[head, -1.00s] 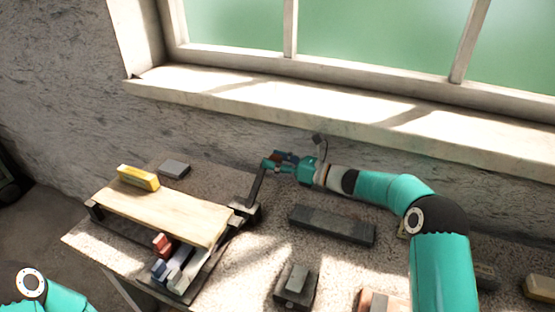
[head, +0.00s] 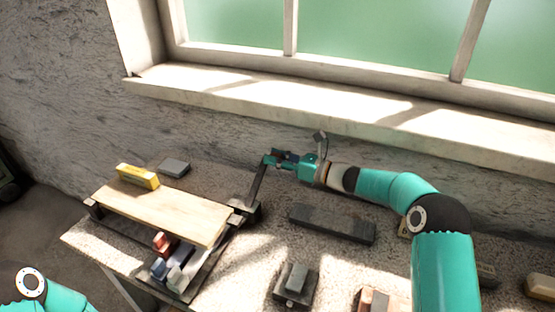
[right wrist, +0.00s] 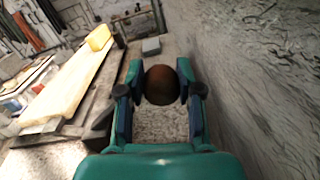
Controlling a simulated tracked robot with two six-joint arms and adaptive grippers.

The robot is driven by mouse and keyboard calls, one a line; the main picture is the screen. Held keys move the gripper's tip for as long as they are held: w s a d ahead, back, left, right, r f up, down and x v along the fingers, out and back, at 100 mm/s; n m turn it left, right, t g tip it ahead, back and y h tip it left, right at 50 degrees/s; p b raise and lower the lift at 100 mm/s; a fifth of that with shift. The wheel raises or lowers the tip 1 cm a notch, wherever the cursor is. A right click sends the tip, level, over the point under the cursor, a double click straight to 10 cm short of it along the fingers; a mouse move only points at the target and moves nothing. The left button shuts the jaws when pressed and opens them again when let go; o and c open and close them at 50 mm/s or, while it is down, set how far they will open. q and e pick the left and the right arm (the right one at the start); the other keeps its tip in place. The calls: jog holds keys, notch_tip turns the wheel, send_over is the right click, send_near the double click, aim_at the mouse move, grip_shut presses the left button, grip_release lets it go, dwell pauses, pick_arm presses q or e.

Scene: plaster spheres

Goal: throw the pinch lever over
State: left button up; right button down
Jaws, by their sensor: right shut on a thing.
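The pinch lever (head: 257,185) is a dark bar at the right end of a low rig with a pale wooden board (head: 165,208). It stands up from a dark bracket, its top leaning slightly right. My right gripper (head: 268,160) is shut on the lever's top end. In the right wrist view a brown ball knob (right wrist: 160,85) sits between the two fingers of the right gripper (right wrist: 160,80). The lever's bar below the knob is hidden there.
A yellow block (head: 137,176) lies on the board and a grey block (head: 174,167) behind it. Red and blue pieces (head: 168,258) sit under the board's front. A long dark block (head: 332,223) and a small dark block (head: 296,284) lie to the right. The wall and window sill (head: 330,115) rise close behind.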

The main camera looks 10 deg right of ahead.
jog(key=s+a+r+n+b, duration=0.6)
jog(key=s+r+n+b, duration=0.1)
jog(key=b, duration=0.5)
jog(key=shift+s+n, duration=0.6)
jog(key=shift+s, duration=0.05)
jog(key=c, duration=0.8)
grip_release()
jog(key=shift+o, duration=0.2)
jog(key=shift+d+r, duration=0.15)
jog(key=shift+d, duration=0.1)
